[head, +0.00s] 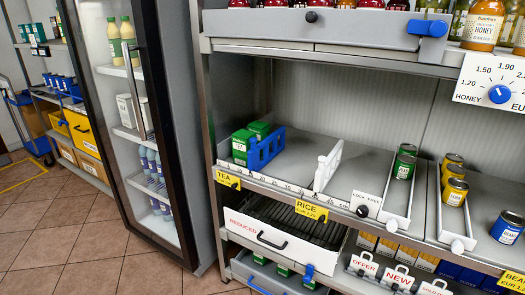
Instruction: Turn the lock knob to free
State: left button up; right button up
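The lock knob (362,211) is a small black knob on the front edge of the middle shelf. It sits at the lower part of a small white plate (367,203) lettered LOCK and FREE. Its pointing direction is too small to tell. To its left stands a white divider (326,166) on the shelf, above a numbered scale strip (282,184). Neither of my grippers is in the head view.
Green tea boxes (241,146) and a blue divider (266,148) stand to the left. Narrow trays with cans (404,165) are right of the knob. A REDUCED drawer (270,240) is below. A glass-door fridge (135,110) stands left; tiled floor (75,245) is clear in front.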

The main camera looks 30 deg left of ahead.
aim_at(362, 212)
jog(key=u, duration=0.1)
jog(key=k, duration=1)
jog(key=z, duration=0.85)
jog(key=i, duration=1.2)
jog(key=u, duration=0.3)
